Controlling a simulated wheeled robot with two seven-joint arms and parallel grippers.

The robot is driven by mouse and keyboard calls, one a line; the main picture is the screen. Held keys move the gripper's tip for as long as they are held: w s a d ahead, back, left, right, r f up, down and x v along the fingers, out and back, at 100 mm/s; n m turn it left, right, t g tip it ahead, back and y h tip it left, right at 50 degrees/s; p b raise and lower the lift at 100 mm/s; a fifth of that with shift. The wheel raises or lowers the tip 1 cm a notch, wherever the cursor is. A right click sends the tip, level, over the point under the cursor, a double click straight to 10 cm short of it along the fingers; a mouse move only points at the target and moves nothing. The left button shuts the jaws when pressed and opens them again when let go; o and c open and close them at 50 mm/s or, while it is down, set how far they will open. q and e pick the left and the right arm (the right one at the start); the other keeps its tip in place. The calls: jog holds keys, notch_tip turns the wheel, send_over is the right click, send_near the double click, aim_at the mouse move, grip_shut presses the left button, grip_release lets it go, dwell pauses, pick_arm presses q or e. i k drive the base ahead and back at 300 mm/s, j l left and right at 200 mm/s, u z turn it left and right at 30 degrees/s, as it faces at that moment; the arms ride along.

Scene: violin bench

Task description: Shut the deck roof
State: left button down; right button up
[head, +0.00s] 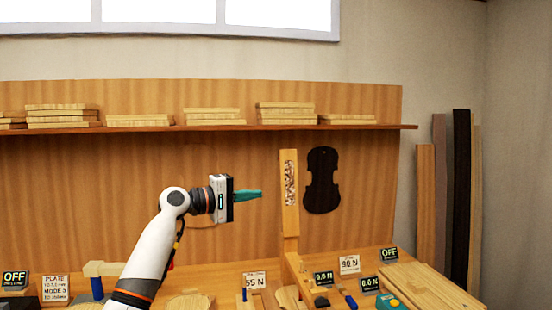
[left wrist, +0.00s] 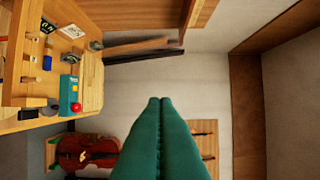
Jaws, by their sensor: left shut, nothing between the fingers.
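A narrow wooden panel (head: 290,195) stands upright on the bench in the head view, with a speckled strip near its top. It looks like the raised deck roof, though I cannot be sure. Its lower end meets a wooden frame on the bench. My left gripper (head: 261,194) is shut and empty, with its green fingers pointing right, to the left of the panel and seen apart from it. In the left wrist view the closed green fingers (left wrist: 160,100) have nothing between them. My right gripper is not in view.
The bench (head: 233,271) carries labels, small displays and a teal box with a red button (left wrist: 70,95). A dark violin-shaped plate (head: 322,180) hangs on the back board. A shelf (head: 215,127) holds wood stacks. A violin (left wrist: 92,152) shows low in the left wrist view.

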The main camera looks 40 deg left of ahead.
aim_at(288, 159)
jog(key=i+j, duration=0.8)
jog(key=j, duration=0.25)
jog(key=i+j, duration=0.4)
jog(key=j, duration=0.1)
